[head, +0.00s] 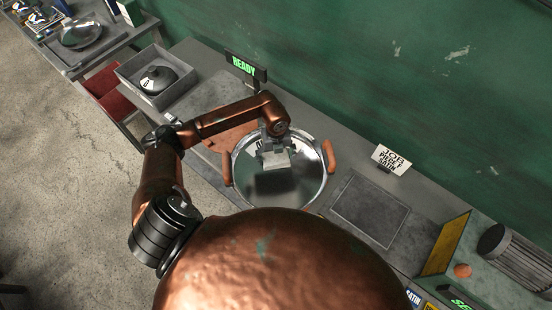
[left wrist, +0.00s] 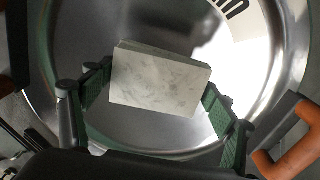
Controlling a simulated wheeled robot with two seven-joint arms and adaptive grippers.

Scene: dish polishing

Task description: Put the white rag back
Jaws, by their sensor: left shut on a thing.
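The white rag (head: 277,160) looks like a pale, mottled, rectangular block. My left gripper (head: 274,146) is shut on it, and the left wrist view shows the rag (left wrist: 160,82) between the two green-padded fingers. The rag is over a shiny round dish (head: 301,190) with orange handles on its left and right sides. A dark shadow or reflection shows on the dish below the rag. I cannot tell whether the rag touches the dish. My right gripper is not in view.
A grey bin (head: 128,76) with a dark domed lid inside stands back left. A bare grey square pad (head: 369,211) lies right of the dish, before a yellow-edged panel (head: 445,244).

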